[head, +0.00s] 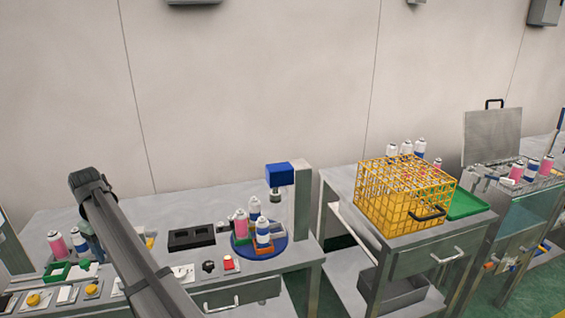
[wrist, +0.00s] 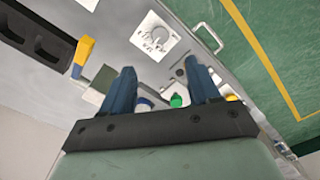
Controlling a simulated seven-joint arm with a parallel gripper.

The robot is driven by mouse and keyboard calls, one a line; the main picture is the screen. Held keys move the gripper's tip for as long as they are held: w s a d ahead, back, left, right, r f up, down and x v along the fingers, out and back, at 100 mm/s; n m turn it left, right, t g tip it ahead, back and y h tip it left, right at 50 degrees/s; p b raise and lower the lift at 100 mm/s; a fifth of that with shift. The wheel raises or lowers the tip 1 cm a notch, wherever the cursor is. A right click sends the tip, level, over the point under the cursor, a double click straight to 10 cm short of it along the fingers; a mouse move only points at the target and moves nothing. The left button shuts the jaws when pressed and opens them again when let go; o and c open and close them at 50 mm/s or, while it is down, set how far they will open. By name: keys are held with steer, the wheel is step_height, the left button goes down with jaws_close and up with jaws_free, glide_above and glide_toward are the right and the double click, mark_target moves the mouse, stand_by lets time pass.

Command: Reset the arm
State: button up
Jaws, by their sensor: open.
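My arm (head: 140,245) crosses the left front of the steel workbench in the head view. My gripper (wrist: 162,84) shows in the wrist view with its two blue fingers apart and nothing between them. The fingers point over the bench top, near a green button (wrist: 177,100) and a white dial plate (wrist: 155,36).
A crimping press (head: 281,175) stands over a blue turntable (head: 266,253) bearing several cans. A black block (head: 191,238) and a red button (head: 229,262) sit nearby. A pink can (head: 57,244) stands at left. A yellow wire cage (head: 398,190) and green tray (head: 468,204) are at right.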

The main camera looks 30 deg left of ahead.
steer(key=w+d+f+m+g, duration=0.1)
steer(key=w+d+f+m, duration=0.35)
steer(key=d+f, duration=1.2)
steer(key=w+d+f+m+g+h, duration=0.1)
steer(key=w+d+f, duration=0.85)
steer(key=d, duration=1.15)
steer(key=w+d+f+m+g, duration=0.1)
steer(key=w+d+f+m, duration=0.25)
steer(key=d+f, duration=1.4)
steer(key=s+d+f+m+g, duration=0.1)
steer(key=s+d+f+m, duration=0.25)
steer(key=d, duration=0.75)
steer(key=s+d+f+m+g, duration=0.1)
steer(key=s+d+f+m, duration=0.2)
steer(key=d, duration=0.8)
steer(key=s+d+f+m+g+y, duration=0.1)
steer(key=s+d+f+m, duration=0.2)
steer(key=s+d, duration=1)
steer(key=s+f, duration=0.2)
steer(key=s, duration=0.1)
steer(key=shift+f+m+g, duration=0.15)
steer(key=shift+m+g, duration=0.2)
steer(key=shift+g, duration=0.05)
